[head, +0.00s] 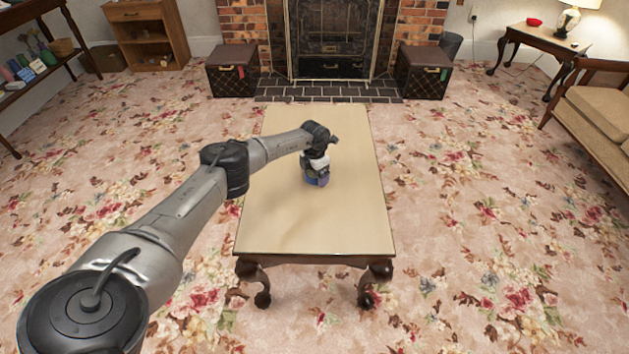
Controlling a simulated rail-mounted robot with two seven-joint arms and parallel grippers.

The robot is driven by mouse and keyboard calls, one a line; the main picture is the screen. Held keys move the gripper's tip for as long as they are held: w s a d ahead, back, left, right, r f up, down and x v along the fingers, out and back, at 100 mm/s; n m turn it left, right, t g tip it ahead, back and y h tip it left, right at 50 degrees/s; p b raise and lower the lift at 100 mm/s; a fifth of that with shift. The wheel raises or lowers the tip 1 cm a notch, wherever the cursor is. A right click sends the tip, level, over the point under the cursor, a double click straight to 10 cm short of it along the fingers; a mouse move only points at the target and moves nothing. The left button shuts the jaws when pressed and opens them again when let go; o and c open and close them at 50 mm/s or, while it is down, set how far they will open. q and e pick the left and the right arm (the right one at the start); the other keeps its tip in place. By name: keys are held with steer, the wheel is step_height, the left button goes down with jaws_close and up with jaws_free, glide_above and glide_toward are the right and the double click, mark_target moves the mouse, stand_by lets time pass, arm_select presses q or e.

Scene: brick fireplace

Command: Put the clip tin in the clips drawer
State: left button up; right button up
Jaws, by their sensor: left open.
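My left arm reaches from the lower left over the pale wooden table (290,225). Its gripper (316,172) points down above the middle of the tabletop and is open. A small blue thing (318,182), perhaps the clip tin, shows at the fingertips; the gripper hides part of it, and I cannot tell whether they touch. No drawer marked for clips can be made out. A wooden cabinet (150,32) at the back left has a drawer front at its top, which looks shut. My right gripper is not in view.
Two dark trunks (233,72) and (424,73) flank the brick fireplace (333,40). A shelf unit (30,75) stands at the left. A side table (538,42) and a sofa (603,105) are at the right. Flowered carpet is clear on both sides of the table.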

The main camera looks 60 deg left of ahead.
arm_select(q)
steer(key=shift+r, duration=0.1)
steer(key=shift+c, duration=1.4)
steer(key=c, duration=0.8)
steer(key=shift+o, duration=0.2)
steer(key=shift+r+p, duration=0.55)
steer(key=r+p, duration=0.2)
steer(key=d+r+p, duration=0.1)
steer(key=r, duration=0.1)
steer(key=shift+w+r+p, duration=0.1)
steer(key=shift+w+p, duration=0.15)
steer(key=shift+p, duration=0.05)
steer(key=w+d+r+p, duration=0.5)
steer(key=d, duration=0.4)
steer(key=shift+w+r, duration=0.25)
steer(key=shift+r, duration=0.1)
